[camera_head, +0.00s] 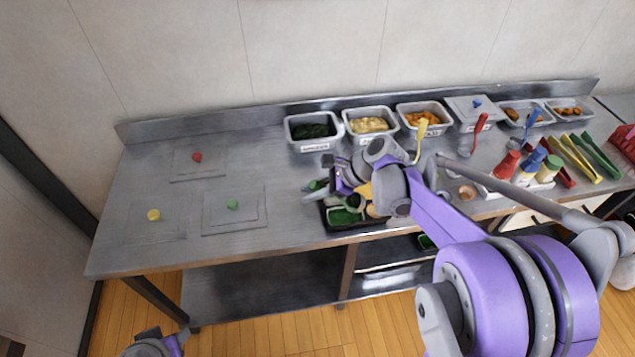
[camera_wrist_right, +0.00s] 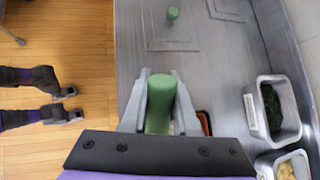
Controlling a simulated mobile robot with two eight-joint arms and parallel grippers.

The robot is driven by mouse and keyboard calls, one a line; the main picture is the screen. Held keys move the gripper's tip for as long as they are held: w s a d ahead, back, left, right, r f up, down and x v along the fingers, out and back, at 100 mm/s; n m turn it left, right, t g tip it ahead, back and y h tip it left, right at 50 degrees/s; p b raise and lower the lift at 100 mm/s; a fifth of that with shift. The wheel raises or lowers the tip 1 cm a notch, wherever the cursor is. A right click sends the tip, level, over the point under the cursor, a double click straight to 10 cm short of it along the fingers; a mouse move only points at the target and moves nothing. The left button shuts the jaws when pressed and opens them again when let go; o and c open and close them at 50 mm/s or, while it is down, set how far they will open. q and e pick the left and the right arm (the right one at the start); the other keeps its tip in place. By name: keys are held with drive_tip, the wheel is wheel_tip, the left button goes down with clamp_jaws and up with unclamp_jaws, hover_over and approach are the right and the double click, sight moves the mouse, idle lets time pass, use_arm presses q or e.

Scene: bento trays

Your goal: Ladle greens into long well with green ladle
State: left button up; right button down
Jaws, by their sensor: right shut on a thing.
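My right gripper (camera_head: 322,190) is shut on the green ladle, above the left part of a black bento tray (camera_head: 337,227) at the table's front edge. In the right wrist view the green ladle's handle (camera_wrist_right: 160,103) stands between the two fingers; its bowl is hidden. The tray shows green contents, but my arm covers much of it and I cannot tell which well is the long one. The greens (camera_head: 313,131) lie in a grey tub at the back; they also show in the wrist view (camera_wrist_right: 271,108). My left gripper (camera_wrist_right: 72,105) is open and empty, away from the table.
Tubs of pale food (camera_head: 369,125) and orange food (camera_head: 423,118) stand right of the greens. A yellow ladle (camera_head: 420,138) and a red ladle (camera_head: 473,135) stand by them.

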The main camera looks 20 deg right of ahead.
use_arm(q)
drive_tip(key=shift+s+f+b, duration=0.25)
drive_tip(key=shift+f+b, duration=0.25)
drive_tip(key=shift+f, duration=0.15)
drive_tip(key=shift+s+f+b, duration=0.2)
drive_tip(key=shift+f+b, duration=0.3)
drive_tip(key=shift+f, duration=0.15)
use_arm(e)
drive_tip(key=shift+w+a+f+n+g+h, duration=0.1)
drive_tip(key=shift+a+f+g+h, duration=0.25)
drive_tip(key=shift+f+h, duration=0.65)
drive_tip(key=shift+w+a+f+n+g+h, duration=0.1)
drive_tip(key=shift+a+f+g+h, duration=0.1)
drive_tip(key=shift+a+f+h, duration=0.7)
drive_tip(key=shift+w+a+f+n+g+h, duration=0.15)
drive_tip(key=shift+f+g+h, duration=0.1)
drive_tip(key=shift+f+h, duration=0.8)
drive_tip(key=shift+a+f+y, duration=0.1)
drive_tip(key=shift+f+y, duration=0.1)
drive_tip(key=shift+y, duration=0.05)
